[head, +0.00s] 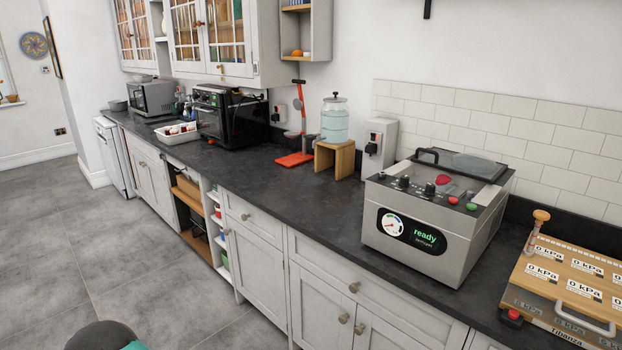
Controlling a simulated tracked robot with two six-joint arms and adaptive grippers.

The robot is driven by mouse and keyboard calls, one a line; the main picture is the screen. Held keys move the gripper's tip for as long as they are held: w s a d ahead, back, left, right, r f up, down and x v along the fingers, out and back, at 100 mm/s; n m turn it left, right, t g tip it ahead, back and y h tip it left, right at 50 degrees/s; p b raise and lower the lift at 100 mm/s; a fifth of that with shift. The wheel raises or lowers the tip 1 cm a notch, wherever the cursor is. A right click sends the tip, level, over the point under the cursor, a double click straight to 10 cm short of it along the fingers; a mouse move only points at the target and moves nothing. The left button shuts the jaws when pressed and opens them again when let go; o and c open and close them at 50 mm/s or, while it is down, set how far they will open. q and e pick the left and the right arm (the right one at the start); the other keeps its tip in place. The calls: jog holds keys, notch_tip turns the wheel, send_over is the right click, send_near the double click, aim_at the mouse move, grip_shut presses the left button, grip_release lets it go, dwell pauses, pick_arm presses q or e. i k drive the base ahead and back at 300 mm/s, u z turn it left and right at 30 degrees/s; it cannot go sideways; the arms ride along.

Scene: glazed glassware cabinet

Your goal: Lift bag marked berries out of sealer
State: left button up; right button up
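The sealer (434,209) is a silver box on the dark counter at the right. Its round display reads "ready" beside a dial. A dark-framed clear lid (462,165) with a black handle lies over its top; I cannot tell whether it is fully shut. A small red shape (443,180) shows near the lid's front edge, and I cannot tell whether it is part of the bag marked berries. No berries label is readable. Neither of my grippers is in view.
A wooden board (572,262) with "0 kPa" labels and a metal handle lies right of the sealer. A water dispenser (336,122) on a wooden stand (334,158), a red stand (295,159) and a black oven (231,117) are leftward. The counter (318,204) left of the sealer is clear.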

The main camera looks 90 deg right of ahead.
aim_at(444, 184)
jog(key=u, duration=0.1)
jog(key=i, duration=1.2)
jog(key=z, duration=1.85)
jog(key=i, duration=0.3)
jog(key=z, duration=1.95)
jog(key=k, duration=0.3)
jog(key=z, duration=0.6)
jog(key=i, duration=1.3)
jog(key=u, duration=0.5)
